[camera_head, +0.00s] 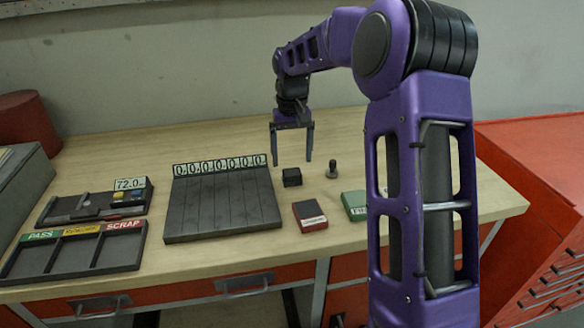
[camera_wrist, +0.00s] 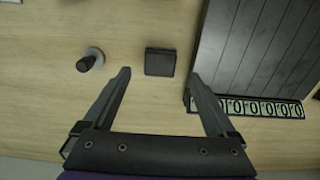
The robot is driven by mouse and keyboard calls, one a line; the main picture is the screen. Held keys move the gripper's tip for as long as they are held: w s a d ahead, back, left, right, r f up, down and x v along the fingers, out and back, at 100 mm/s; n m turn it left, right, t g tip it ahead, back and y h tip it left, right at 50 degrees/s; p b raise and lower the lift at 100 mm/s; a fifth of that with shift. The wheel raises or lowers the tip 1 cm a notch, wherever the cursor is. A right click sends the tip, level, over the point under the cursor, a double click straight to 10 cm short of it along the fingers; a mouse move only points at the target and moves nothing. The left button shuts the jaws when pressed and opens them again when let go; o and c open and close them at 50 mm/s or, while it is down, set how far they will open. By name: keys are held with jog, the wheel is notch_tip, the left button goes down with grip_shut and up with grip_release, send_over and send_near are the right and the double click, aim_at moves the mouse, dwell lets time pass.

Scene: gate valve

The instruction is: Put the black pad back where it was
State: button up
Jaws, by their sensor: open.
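A small black square block, which looks like the black pad (camera_head: 292,177), lies on the wooden bench, just right of a dark grooved board (camera_head: 222,205). It also shows in the wrist view (camera_wrist: 160,62), flat and apart from its neighbours. My gripper (camera_head: 291,157) is open and empty, pointing down above the bench, close behind the pad in the head view. In the wrist view the pad lies just beyond the gap between my fingertips (camera_wrist: 158,82), and neither finger appears to touch it.
A dark knobbed stamp-like piece (camera_head: 332,170) stands right of the pad. A red box (camera_head: 309,215) and a green box (camera_head: 354,205) lie nearer the front. A tray labelled PASS and SCRAP (camera_head: 75,250) and a 72.0 display (camera_head: 130,184) are at left.

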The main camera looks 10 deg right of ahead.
aim_at(292, 172)
notch_tip(292, 172, up, 6)
jog(key=shift+r, duration=0.2)
